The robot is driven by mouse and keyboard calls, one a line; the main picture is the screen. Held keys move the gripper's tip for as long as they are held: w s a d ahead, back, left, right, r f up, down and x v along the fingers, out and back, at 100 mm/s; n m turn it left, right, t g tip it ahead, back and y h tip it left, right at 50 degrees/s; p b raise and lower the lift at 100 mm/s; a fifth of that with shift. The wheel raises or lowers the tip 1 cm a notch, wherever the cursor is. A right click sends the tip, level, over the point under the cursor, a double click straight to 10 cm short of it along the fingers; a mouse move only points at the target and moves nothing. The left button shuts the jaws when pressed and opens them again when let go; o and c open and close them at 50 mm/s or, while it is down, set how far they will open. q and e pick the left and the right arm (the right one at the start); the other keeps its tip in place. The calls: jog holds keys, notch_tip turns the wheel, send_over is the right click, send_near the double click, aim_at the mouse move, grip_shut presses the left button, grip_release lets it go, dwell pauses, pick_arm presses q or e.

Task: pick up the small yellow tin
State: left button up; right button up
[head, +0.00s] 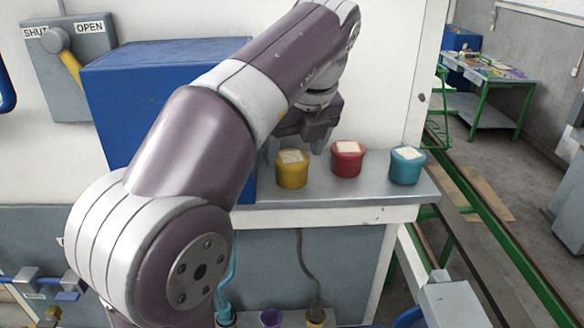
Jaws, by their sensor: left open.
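The small yellow tin (292,172) stands upright on the grey shelf (340,190), with a pale patch on its top. My left arm reaches across from the left, and my left gripper (298,145) is open, pointing down just above and behind the yellow tin. One finger shows by the tin's left rim and another part to its right, towards the red tin. I cannot tell whether the fingers touch the tin. My right gripper is not in view.
A red tin (347,161) and a teal tin (406,167) stand to the right on the same shelf. A large blue box (125,95) is at the left, partly behind my arm. A lever panel (70,65) hangs on the wall. The shelf ends right of the teal tin.

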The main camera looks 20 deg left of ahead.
aim_at(292, 157)
pick_arm(q)
jog(key=x, duration=0.3)
jog(key=shift+w+d+p, duration=0.1)
jog(key=shift+p, duration=0.3)
jog(key=shift+f, duration=0.4)
jog(key=shift+s, duration=0.25)
jog(key=shift+c, duration=1.2)
jog(key=shift+w, duration=0.15)
jog(key=c, duration=0.6)
